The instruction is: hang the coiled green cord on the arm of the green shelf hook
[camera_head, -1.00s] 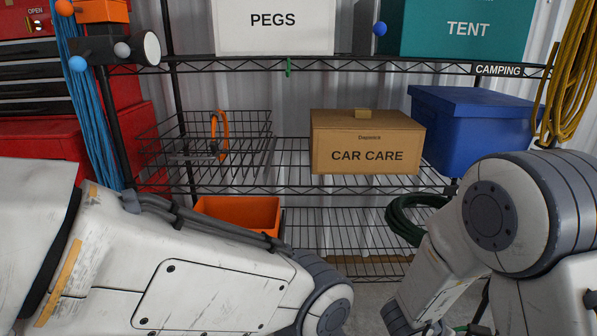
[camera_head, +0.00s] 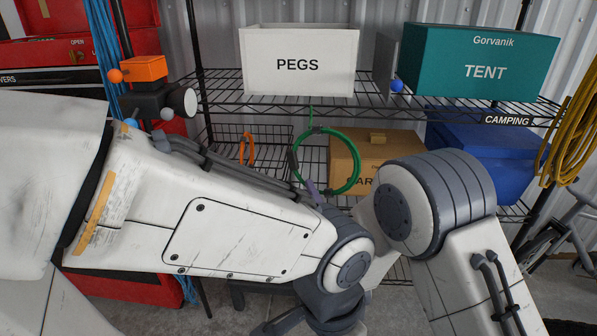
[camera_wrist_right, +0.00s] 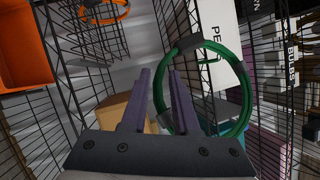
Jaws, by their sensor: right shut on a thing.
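The coiled green cord (camera_head: 357,172) is an upright ring in front of the shelf, with dark bands around it. My right gripper (camera_head: 311,188) has purple fingers shut on the lower left of the ring. The cord also shows in the right wrist view (camera_wrist_right: 246,98), beside the fingers (camera_wrist_right: 160,75). The green shelf hook (camera_head: 311,116) hangs at the upper shelf's front edge, just above the ring's top left. In the wrist view the hook (camera_wrist_right: 210,59) shows through the loop; I cannot tell whether they touch. My left gripper's fingers are not clearly visible below the left arm.
The upper shelf holds a white PEGS bin (camera_head: 298,80), a teal TENT box (camera_head: 480,65) and a blue ball (camera_head: 396,86). Below are a wire basket, a cardboard box (camera_head: 345,150) and a blue bin (camera_head: 470,140). Yellow rope (camera_head: 570,140) hangs at right. My left arm crosses in front.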

